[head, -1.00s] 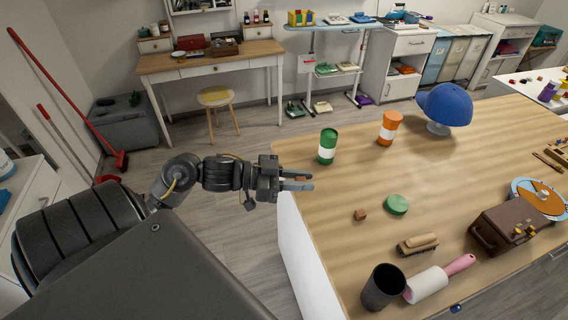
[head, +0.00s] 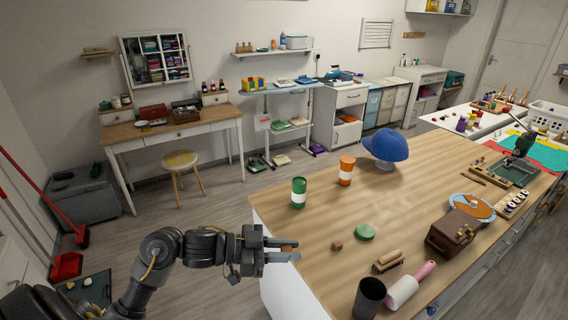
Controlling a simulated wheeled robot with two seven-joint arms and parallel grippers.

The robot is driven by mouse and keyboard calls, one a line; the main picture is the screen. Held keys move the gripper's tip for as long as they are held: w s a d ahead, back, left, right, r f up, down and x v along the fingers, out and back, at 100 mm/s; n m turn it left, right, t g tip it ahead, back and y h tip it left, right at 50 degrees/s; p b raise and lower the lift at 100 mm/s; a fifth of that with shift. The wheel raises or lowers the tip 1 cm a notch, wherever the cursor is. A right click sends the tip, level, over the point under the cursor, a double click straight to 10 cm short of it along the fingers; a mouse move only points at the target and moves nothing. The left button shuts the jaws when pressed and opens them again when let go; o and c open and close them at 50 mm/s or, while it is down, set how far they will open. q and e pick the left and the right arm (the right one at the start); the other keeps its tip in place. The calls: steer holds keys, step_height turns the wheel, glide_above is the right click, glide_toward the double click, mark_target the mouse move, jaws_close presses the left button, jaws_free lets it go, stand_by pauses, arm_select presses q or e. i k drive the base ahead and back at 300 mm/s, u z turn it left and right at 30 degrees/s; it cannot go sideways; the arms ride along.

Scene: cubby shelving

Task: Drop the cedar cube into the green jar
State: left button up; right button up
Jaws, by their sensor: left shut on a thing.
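The green jar (head: 299,193) with a white label stands upright near the table's far left edge. A round green lid (head: 365,232) lies flat on the table, apart from the jar. My left gripper (head: 287,250) is at the table's left edge, nearer to me than the jar and apart from it. It is shut on a small brown thing, mostly hidden between the fingers, which looks like a wooden cube. Another small brown cube (head: 337,246) lies on the table to the right of the fingertips. I cannot tell which wood either is. My right gripper is not in view.
An orange jar (head: 346,171) and a blue cap (head: 386,147) stand to the right of the green jar. A brush (head: 387,262), a dark cup (head: 368,298), a lint roller (head: 408,287) and a brown box (head: 452,233) occupy the near side. The tabletop around the green jar is clear.

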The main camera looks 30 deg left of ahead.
mark_target(296, 179)
steer(key=u, duration=2.05)
steer(key=i, duration=1.25)
steer(key=z, duration=3.1)
